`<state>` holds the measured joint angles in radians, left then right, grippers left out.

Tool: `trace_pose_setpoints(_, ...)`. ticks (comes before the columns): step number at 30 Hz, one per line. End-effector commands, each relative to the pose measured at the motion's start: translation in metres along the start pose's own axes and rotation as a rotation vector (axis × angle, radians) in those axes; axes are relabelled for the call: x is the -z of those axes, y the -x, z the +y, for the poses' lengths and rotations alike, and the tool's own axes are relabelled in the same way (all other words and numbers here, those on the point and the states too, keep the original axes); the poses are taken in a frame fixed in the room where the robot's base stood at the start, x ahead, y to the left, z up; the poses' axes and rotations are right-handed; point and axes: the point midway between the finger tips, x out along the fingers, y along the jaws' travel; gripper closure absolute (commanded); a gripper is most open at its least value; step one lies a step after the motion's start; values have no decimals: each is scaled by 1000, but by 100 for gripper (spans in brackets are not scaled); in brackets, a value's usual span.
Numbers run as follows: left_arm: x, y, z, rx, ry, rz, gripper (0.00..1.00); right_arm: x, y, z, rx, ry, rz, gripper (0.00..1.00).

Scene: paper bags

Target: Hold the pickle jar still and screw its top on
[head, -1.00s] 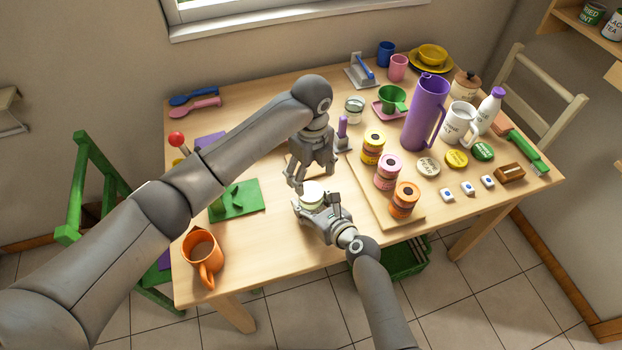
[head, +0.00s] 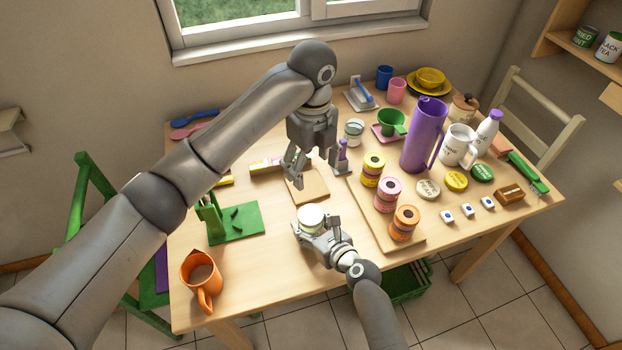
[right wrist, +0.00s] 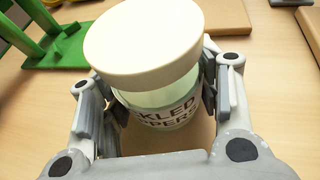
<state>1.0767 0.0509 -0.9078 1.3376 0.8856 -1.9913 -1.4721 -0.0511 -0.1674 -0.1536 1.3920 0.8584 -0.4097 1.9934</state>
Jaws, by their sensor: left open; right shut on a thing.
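The pickle jar (right wrist: 168,112) stands upright on the table in the right wrist view, clear glass with a printed label partly hidden by my fingers. A cream lid (right wrist: 145,42) sits on its mouth; it also shows in the head view (head: 311,216). I cannot tell how tightly the lid is seated. My right gripper (head: 318,232) is shut around the jar's body, with a finger on each side in the right wrist view (right wrist: 160,98). My left gripper (head: 295,178) is open and empty, above and behind the jar, apart from the lid.
A wooden board (head: 307,187) lies behind the jar. A green stand (head: 236,222) and an orange mug (head: 203,278) are to the left. Bare table lies between the mug and the jar.

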Motion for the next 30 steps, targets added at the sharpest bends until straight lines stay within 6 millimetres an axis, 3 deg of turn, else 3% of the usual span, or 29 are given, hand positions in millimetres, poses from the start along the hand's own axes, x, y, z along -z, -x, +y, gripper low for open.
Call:
trace_pose_setpoints(5, -1, 14, 0, 0, 0, -2, 29, 4, 0, 1, -3, -1, 6, 81)
trace_pose_setpoints(13, 0, 16, 0, -1, 1, 0, 29, 4, 0, 1, -4, -1, 6, 81)
trace_pose_setpoints(14, 0, 16, 0, -1, 1, 0, 29, 4, 0, 1, -4, -1, 6, 40)
trace_pose_setpoints(19, 0, 15, 0, -1, 1, 0, 29, 2, 0, 1, -2, -1, 4, 19)
trace_pose_setpoints(30, 0, 15, 0, -1, 1, 0, 29, 1, 1, 0, -1, 0, 1, 18)
